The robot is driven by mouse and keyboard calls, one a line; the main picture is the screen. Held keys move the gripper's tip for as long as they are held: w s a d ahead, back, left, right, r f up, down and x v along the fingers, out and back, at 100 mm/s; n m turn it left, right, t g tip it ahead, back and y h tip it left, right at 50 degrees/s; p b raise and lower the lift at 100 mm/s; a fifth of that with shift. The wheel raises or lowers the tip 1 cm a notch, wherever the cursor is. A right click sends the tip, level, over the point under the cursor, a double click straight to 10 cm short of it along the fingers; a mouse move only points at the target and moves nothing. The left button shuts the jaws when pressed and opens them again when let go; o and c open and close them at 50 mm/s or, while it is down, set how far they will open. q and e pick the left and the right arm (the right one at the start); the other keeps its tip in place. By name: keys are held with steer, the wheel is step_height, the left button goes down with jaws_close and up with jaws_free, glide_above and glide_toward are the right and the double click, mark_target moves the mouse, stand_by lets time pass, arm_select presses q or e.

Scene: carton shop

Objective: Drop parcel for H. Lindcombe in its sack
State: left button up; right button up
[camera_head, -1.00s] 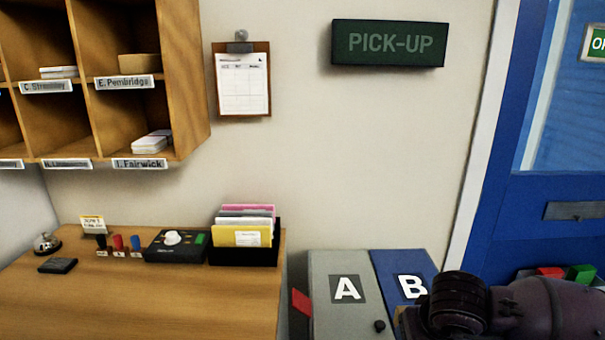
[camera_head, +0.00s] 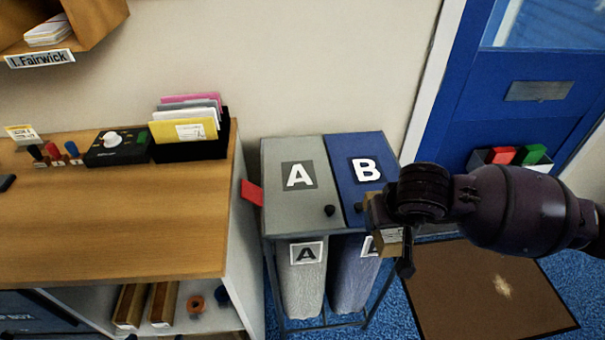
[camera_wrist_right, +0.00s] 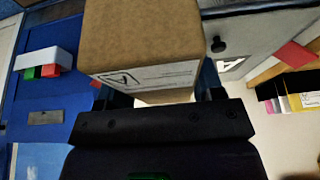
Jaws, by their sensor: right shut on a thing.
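My right gripper (camera_head: 392,222) comes in from the right, shut on a small brown carton parcel (camera_head: 377,217). In the wrist view the parcel (camera_wrist_right: 145,38) fills the space between the fingers. Its white label bears a boxed mark that looks like an A; the name is not readable. The parcel is in front of the right side of the stand. The stand has a grey lid A (camera_head: 283,211) and a blue lid B (camera_head: 350,148), both closed, with dark knobs. Below hang a grey sack (camera_head: 302,290) and a blue sack (camera_head: 350,285), the blue one partly hidden. My left gripper is out of view.
A wooden counter (camera_head: 100,230) stands left of the sacks, with a folder holder (camera_head: 190,150) on it. A red tag (camera_head: 252,192) sticks out at its side. A blue door (camera_head: 520,125), a bin with red and green items and a brown mat (camera_head: 480,300) are at right.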

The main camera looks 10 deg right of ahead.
stand_by(0.4)
steer(key=shift+w+r, duration=0.15)
steer(key=shift+r, duration=0.1)
steer(key=w+a+r+n+y+p, duration=0.1)
steer(key=w+a+r+p, duration=0.4)
steer(key=w+a+r, duration=0.8)
steer(key=w+r+n, duration=0.1)
steer(key=w+r, duration=0.2)
steer(key=shift+w+a+r+p, duration=0.2)
steer(key=shift+w+r+p, duration=0.15)
steer(key=w+f, duration=0.1)
steer(key=w+f+b, duration=0.1)
steer(key=w, duration=0.1)
steer(key=w+f+b, duration=0.1)
steer(key=shift+w+a, duration=0.1)
steer(key=shift+w, duration=0.3)
